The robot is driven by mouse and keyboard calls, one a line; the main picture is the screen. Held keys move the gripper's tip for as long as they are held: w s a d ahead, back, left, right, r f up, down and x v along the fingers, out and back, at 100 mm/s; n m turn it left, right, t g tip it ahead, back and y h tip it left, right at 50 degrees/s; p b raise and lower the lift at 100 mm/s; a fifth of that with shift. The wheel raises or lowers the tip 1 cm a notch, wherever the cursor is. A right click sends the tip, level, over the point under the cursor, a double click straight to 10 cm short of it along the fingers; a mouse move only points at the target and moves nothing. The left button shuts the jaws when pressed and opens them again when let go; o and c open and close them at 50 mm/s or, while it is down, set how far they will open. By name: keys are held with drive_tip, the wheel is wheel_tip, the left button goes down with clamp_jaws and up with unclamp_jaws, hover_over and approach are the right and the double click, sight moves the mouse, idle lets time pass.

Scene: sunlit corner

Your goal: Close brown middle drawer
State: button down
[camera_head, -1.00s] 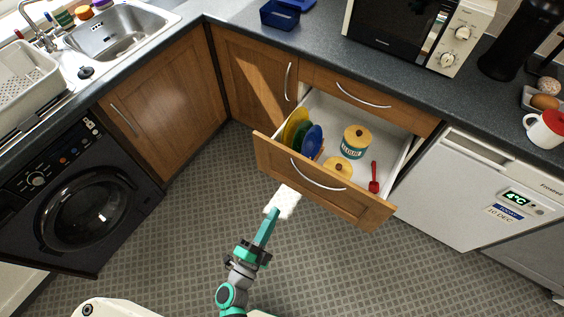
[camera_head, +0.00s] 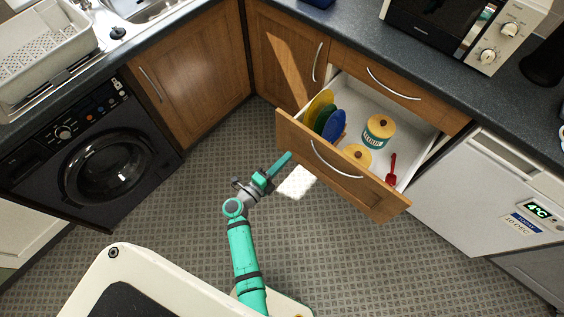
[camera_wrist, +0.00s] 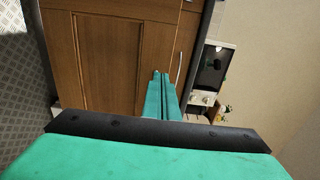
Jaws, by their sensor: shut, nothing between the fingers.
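The brown middle drawer (camera_head: 378,199) stands open in the head view, pulled out from the counter front, with a curved metal handle (camera_head: 334,162) on its face. Inside it are coloured plates (camera_head: 325,117), two yellow-lidded jars (camera_head: 378,131) and a red utensil (camera_head: 391,172). My gripper (camera_head: 286,158) is shut and empty. In the head view it appears just left of the drawer front's left end; contact cannot be told. In the wrist view its closed fingers (camera_wrist: 161,82) point toward brown wooden panels (camera_wrist: 108,62) and a metal handle (camera_wrist: 179,68).
A closed brown drawer (camera_head: 400,85) sits above the open one. A brown cabinet door (camera_head: 285,55) is to the left, and a white appliance (camera_head: 470,195) to the right. A black washing machine (camera_head: 100,160) stands at far left. The floor (camera_head: 345,260) before the drawer is clear.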

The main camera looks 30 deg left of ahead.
sight(307, 136)
drive_tip(key=x, duration=0.8)
drive_tip(key=shift+w, duration=0.25)
drive_tip(key=shift+w+d, duration=0.3)
drive_tip(key=shift+w, duration=0.1)
drive_tip(key=shift+a, duration=0.1)
drive_tip(key=shift+a, duration=0.1)
